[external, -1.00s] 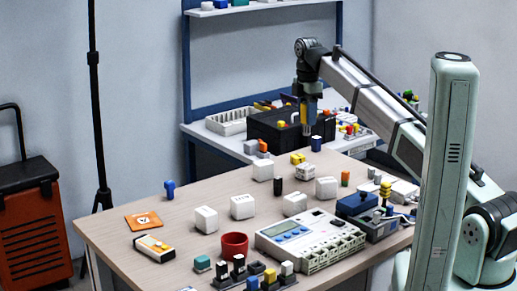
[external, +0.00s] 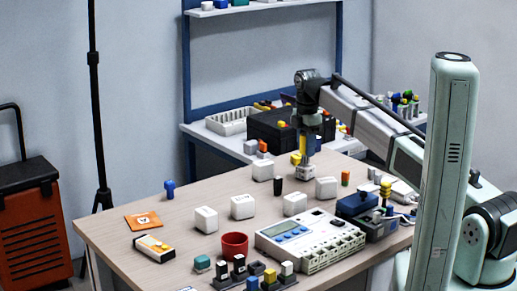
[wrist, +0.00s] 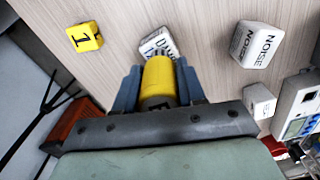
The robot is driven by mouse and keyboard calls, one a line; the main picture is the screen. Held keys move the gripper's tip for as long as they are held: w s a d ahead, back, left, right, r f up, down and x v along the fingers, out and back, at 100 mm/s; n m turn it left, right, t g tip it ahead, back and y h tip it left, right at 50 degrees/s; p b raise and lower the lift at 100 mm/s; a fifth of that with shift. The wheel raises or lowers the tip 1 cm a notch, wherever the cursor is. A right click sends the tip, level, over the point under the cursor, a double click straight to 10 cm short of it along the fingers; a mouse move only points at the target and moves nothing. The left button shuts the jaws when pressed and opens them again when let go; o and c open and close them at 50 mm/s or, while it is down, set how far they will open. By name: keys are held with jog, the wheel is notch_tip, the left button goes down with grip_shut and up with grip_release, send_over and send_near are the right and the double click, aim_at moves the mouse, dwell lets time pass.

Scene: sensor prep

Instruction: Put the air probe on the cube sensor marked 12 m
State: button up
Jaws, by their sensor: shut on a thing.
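My gripper (wrist: 157,88) is shut on a yellow cylindrical probe with a dark band (wrist: 158,80). In the external view my gripper (external: 308,140) points down over a small white cube (external: 306,173). In the wrist view this white cube (wrist: 158,43) shows just beyond the probe, partly hidden by it. Its black print is partly readable, with what looks like "12" on its lower line.
A black cylinder (external: 278,186) and white cubes (external: 326,187) are close in front. A meter box (external: 310,240) and red cup (external: 235,245) stand nearer the front.

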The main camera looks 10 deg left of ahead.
jog(key=shift+f, duration=0.15)
jog(key=o, duration=1.1)
notch_tip(320, 180, up, 12)
jog(key=shift+r, duration=0.15)
